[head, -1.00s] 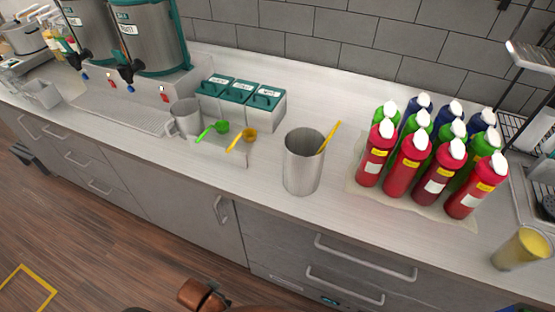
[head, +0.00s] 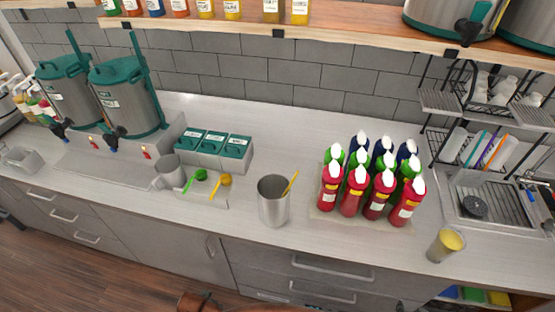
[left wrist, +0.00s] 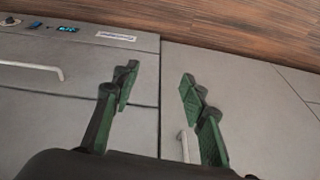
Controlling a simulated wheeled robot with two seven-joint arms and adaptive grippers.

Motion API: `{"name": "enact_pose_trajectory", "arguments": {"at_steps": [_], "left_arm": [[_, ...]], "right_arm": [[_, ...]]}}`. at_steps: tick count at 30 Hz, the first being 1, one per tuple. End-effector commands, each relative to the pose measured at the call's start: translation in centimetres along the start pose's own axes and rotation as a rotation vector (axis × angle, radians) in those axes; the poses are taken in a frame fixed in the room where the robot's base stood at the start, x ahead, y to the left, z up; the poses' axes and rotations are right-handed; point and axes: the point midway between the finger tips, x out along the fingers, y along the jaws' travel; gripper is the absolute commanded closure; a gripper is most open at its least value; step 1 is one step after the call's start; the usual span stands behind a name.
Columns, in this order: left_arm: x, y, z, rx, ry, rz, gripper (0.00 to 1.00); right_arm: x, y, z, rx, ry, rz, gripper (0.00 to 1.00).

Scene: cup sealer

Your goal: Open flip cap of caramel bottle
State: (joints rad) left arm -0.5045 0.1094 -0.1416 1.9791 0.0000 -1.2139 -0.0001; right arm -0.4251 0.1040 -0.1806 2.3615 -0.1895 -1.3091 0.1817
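Several squeeze bottles with white caps stand upright in rows on a mat (head: 322,222) on the counter. The front row is red (head: 352,192), with green bottles (head: 403,172) and dark blue bottles (head: 359,143) behind. Several labelled bottles (head: 272,10) in amber, yellow and other colours stand on the upper shelf, cut by the top edge. The labels are too small to read, so I cannot tell which bottle is caramel. My left gripper (left wrist: 156,95) is open and empty in the left wrist view, in front of the cabinet fronts. My right gripper is not in view.
A metal cup (head: 273,203) with a yellow-handled utensil stands left of the red bottles. Further left are teal-lidded boxes (head: 212,150), scoops and two dispensers (head: 125,98). A yellow-filled cup (head: 445,245) and a dish rack (head: 480,150) are right. The wooden shelf (head: 330,35) overhangs.

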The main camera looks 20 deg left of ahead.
Motion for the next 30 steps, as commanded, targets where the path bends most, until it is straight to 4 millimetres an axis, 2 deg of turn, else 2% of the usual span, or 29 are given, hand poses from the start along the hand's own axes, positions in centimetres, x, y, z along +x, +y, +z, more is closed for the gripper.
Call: {"name": "enact_pose_trajectory", "arguments": {"at_steps": [1, 5, 8, 12, 15, 18, 22, 25, 30], "left_arm": [[2.3, 0.3, 1.0, 0.004, -0.015, 0.004, 0.6], [8.2, 1.1, 4.1, 0.015, -0.041, 0.014, 0.6], [12.9, 1.8, 7.6, 0.026, -0.064, 0.022, 0.6], [18.4, 2.8, 13.6, 0.044, -0.096, 0.033, 0.6], [21.2, 3.2, 18.3, 0.057, -0.118, 0.039, 0.6], [22.9, 3.5, 22.6, 0.068, -0.137, 0.044, 0.6], [23.8, 3.6, 26.7, 0.079, -0.153, 0.048, 0.6], [24.1, 3.5, 28.5, 0.084, -0.159, 0.05, 0.6], [24.0, 3.5, 29.5, 0.087, -0.161, 0.051, 0.6]], "right_arm": [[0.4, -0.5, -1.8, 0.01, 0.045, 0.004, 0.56], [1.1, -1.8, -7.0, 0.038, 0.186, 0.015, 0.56], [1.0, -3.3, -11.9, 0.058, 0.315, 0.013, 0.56], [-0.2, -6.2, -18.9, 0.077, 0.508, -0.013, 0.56], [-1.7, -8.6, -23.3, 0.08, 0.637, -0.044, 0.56], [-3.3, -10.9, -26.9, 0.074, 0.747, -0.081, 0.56], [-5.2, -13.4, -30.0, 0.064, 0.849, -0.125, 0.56], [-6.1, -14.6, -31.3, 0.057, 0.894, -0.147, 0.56], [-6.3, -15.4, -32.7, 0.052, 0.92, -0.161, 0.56]]}}
